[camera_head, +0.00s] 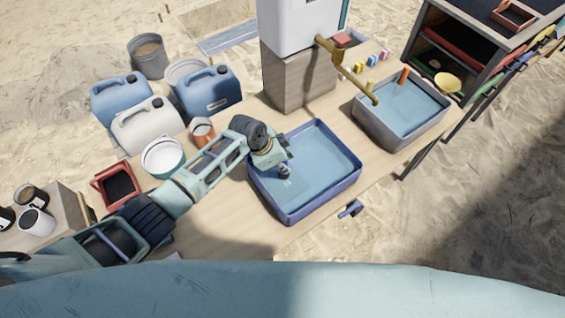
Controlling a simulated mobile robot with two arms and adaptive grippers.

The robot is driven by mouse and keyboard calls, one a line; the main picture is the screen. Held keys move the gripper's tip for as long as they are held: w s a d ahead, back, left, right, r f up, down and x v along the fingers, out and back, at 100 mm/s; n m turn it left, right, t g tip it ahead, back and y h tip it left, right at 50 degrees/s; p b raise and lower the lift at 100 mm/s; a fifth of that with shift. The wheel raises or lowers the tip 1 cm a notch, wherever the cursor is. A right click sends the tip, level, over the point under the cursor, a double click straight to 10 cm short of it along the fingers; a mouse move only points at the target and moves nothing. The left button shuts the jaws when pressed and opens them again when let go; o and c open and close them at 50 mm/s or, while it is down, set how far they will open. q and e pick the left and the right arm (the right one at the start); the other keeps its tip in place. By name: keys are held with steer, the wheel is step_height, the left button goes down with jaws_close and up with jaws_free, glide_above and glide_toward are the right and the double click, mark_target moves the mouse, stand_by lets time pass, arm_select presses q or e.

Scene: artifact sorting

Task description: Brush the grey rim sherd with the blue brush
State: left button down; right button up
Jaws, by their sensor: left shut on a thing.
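My left gripper (281,161) reaches in from the left over the near blue basin (312,215), which holds water. It points down and is shut on a small greyish thing (284,171) at its tips. That thing is mostly hidden, and I cannot tell whether it is the grey rim sherd. A small dark blue thing (350,209) shows just past the basin's near right side; I cannot tell whether it is the blue brush. My right gripper is out of view.
A grey basin (383,137) of water stands to the right under a brass tap (333,53). A white bucket (163,157), an orange mug (202,131) and a red tray (115,187) stand left. Blue jerrycans (209,92) stand behind. The table's near left part is clear.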

arm_select(q)
steer(key=shift+r+p, duration=1.5)
steer(key=shift+r, duration=0.45)
steer(key=shift+r+p, duration=0.8)
steer(key=shift+r, duration=0.5)
